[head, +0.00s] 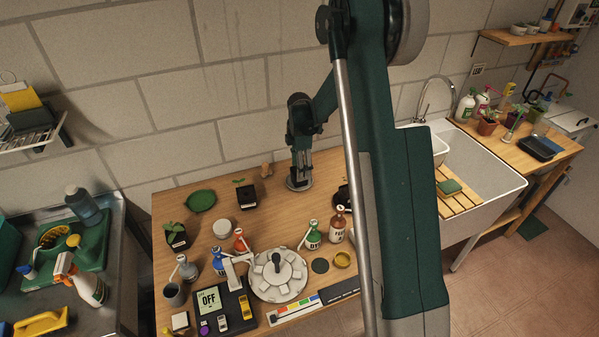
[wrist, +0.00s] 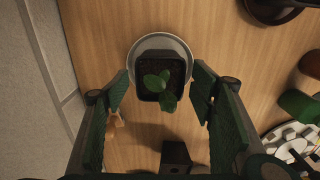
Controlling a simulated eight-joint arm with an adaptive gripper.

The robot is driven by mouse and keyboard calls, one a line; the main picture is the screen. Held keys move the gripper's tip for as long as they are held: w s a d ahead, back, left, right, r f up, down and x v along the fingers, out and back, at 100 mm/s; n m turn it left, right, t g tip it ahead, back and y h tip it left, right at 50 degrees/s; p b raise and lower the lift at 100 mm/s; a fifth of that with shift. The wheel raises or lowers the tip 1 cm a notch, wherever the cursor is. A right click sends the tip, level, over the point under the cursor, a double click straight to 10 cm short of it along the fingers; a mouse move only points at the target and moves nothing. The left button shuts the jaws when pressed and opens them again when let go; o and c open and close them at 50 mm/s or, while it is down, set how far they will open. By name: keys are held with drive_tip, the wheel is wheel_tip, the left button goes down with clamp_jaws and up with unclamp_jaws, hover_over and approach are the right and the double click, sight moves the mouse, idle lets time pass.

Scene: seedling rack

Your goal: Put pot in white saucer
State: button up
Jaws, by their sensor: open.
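A dark square pot (wrist: 150,96) with a green seedling shows in the wrist view, inside the outline of a pale round saucer (wrist: 160,40). In the head view the pale saucer (head: 291,187) is on the wooden bench, with the dark pot upright on it, partly hidden by my gripper. My gripper (head: 300,168) points down over them. In the wrist view its two fingers (wrist: 161,92) are spread, one on each side of the pot, with gaps between pot and fingers.
Another dark potted seedling (head: 246,196) and a green saucer (head: 201,200) are left of my gripper. A round white tray (head: 278,277) and bottles (head: 337,222) are nearer the front. The concrete block wall (head: 240,90) is close behind. Bare wood lies around the pale saucer.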

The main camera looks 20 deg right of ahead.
wheel_tip(320, 180, up, 9)
drive_tip(key=shift+r, duration=0.2)
idle(0.3)
drive_tip(key=shift+r, duration=0.1)
idle(0.5)
drive_tip(key=s+a+r+m+t, duration=0.2)
drive_tip(key=s+a+r+m, duration=0.2)
drive_tip(key=s+r, duration=0.6)
drive_tip(key=s+a+r+m+t, duration=0.1)
drive_tip(key=s+a+r+m, duration=0.35)
drive_tip(key=s+r, duration=0.5)
drive_tip(key=s+a+m+t, duration=0.2)
drive_tip(key=s+m, duration=0.2)
drive_tip(key=s, duration=0.8)
drive_tip(key=s+a+m+t, duration=0.2)
drive_tip(key=s+m, duration=0.3)
drive_tip(key=s, duration=0.6)
drive_tip(key=shift+s+a+f, duration=0.35)
drive_tip(key=shift+s+a, duration=0.05)
drive_tip(key=shift+a, duration=0.15)
